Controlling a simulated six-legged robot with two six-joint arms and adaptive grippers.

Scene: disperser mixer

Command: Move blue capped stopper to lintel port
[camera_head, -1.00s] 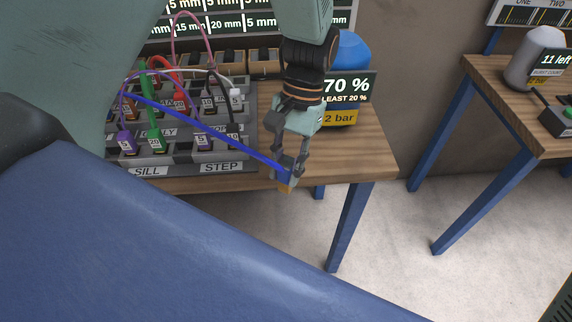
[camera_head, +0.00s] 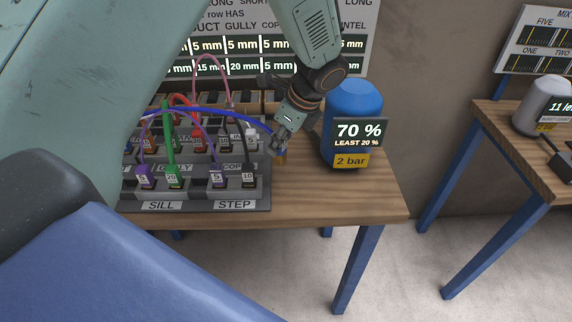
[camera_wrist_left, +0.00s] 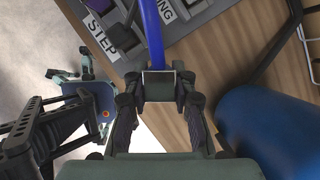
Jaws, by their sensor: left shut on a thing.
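My left gripper (camera_head: 279,140) comes in from above and is shut on the stopper with a blue cable. The stopper's orange-brown tip (camera_head: 281,158) shows below the fingers. In the left wrist view its dark block (camera_wrist_left: 158,86) sits between both fingertips, and the blue cable (camera_wrist_left: 152,35) runs up from it. The gripper is just right of the grey port rack (camera_head: 260,188), over the wooden table. In the head view the blue cable (camera_head: 213,112) arches left across the rack. My right gripper is not seen.
Several stoppers with coloured cables fill the rack, including a green one (camera_head: 172,176) and a purple one (camera_head: 146,176). A blue tank (camera_head: 355,105) with a 70 % display (camera_head: 360,133) stands close right of the gripper. The table's (camera_head: 330,205) front right is bare.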

